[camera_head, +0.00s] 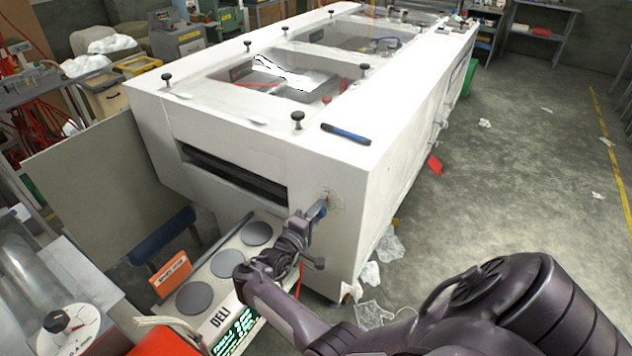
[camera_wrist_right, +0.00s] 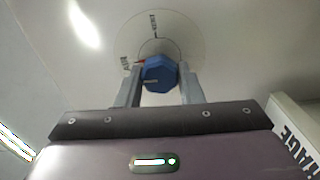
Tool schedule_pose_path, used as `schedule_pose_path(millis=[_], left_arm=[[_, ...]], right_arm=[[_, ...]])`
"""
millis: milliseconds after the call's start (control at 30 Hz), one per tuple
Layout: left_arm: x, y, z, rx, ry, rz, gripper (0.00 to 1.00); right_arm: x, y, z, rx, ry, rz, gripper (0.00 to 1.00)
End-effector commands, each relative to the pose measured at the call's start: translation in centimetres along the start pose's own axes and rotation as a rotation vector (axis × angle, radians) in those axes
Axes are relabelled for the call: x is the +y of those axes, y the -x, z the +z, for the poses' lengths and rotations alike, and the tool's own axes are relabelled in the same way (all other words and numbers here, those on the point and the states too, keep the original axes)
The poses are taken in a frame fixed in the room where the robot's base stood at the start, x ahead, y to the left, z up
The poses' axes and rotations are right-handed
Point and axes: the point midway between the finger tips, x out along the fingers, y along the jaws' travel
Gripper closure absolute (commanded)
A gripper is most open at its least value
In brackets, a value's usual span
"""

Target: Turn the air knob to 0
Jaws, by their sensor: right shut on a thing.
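The air knob (camera_wrist_right: 159,75) is blue and faceted, and sits on a pale round dial plate (camera_wrist_right: 190,40) with dark lettering and a red mark near the knob. In the right wrist view my right gripper (camera_wrist_right: 160,88) has one finger on each side of the knob and is shut on it. In the head view the same gripper (camera_head: 312,218) reaches the front face of the white machine (camera_head: 345,170), where the blue knob (camera_head: 318,208) shows in part. My left gripper is not in view.
A DELI scale (camera_head: 228,325) with grey round plates stands below and left of my right gripper. An orange box (camera_head: 171,275) is beside it. A white dial (camera_head: 68,328) is at lower left. A blue pen-like object (camera_head: 346,134) lies on the machine top. The floor at right is mostly clear.

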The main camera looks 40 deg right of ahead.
Motion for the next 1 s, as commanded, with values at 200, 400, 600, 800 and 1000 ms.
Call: schedule_pose_path(millis=[200,400,600,800,1000], left_arm=[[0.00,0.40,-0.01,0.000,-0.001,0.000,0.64],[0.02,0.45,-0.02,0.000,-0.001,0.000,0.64],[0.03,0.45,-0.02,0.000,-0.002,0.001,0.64],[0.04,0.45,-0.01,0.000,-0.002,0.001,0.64],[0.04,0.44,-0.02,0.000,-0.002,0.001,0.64]], right_arm=[[0.35,-0.31,0.04,-0.004,0.062,0.007,0.89],[0.33,-0.32,0.05,-0.004,0.083,0.008,0.89],[0.35,-0.34,0.05,-0.004,0.084,0.009,0.89],[0.37,-0.34,0.04,-0.004,0.083,0.009,0.58],[0.20,-0.18,0.02,-0.002,0.083,0.005,0.45]])
